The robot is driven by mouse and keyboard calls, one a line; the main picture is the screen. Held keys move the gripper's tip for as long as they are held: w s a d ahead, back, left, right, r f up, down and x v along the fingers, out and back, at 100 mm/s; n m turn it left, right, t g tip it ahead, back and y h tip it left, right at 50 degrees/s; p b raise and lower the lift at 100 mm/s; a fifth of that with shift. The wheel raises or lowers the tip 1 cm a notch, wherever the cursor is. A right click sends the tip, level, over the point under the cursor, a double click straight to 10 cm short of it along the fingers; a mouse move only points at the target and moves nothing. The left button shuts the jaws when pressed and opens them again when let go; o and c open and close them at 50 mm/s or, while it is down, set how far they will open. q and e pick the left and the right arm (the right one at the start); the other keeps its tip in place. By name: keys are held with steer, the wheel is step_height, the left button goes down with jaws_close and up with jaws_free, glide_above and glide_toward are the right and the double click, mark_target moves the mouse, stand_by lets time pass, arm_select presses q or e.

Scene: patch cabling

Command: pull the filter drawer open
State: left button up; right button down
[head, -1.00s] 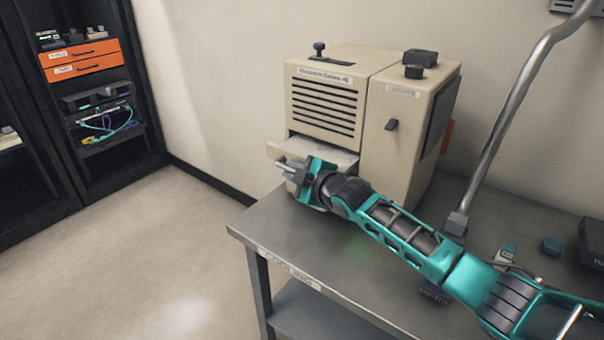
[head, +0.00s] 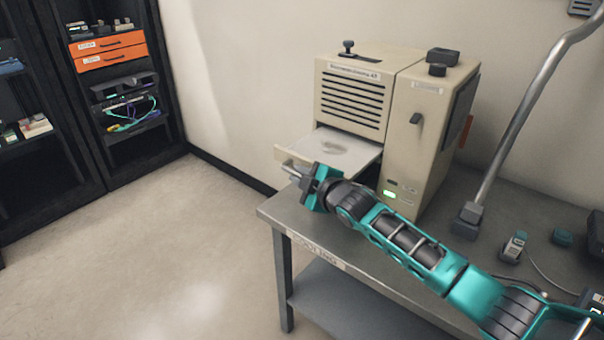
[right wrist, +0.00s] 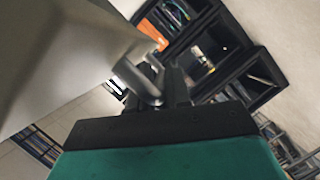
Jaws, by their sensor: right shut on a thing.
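The filter drawer (head: 338,150) sticks out from the lower front of the beige cooling unit (head: 352,100), below its slatted grille. My right gripper (head: 302,178) is at the drawer's front, shut on the handle bar (head: 289,167). In the right wrist view the metal handle (right wrist: 150,88) sits between the fingers, with the beige drawer front (right wrist: 70,55) at the left. The gripper hides part of the handle and drawer front. My left gripper is not in view.
The unit stands on a grey metal table (head: 300,215); open floor (head: 150,230) lies to its left. A slanted metal pole (head: 510,120) and small devices (head: 514,246) are at the right. Dark racks (head: 120,80) stand at the far left.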

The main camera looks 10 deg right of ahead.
steer(key=shift+f, duration=0.1)
steer(key=c, duration=1.4)
jaws_free()
steer(key=shift+d, duration=0.1)
steer(key=p+v, duration=0.1)
steer(key=v, duration=1.2)
steer(key=shift+f, duration=0.1)
steer(key=s+f+m+g+h, duration=0.1)
steer(key=s+f+m, duration=0.3)
steer(key=s+f, duration=0.2)
steer(key=s+f+m+g+h, duration=0.1)
steer(key=s+f+m, duration=0.3)
steer(key=s+f, duration=0.3)
steer(key=s+a+f+m+g+h, duration=0.1)
steer(key=s+f+m, duration=0.3)
steer(key=s, duration=0.6)
step_height(320, 180, down, 3)
steer(key=shift+a+r+m+g, duration=0.1)
steer(key=shift+r+m+g, duration=0.05)
steer(key=shift+m+g, duration=0.2)
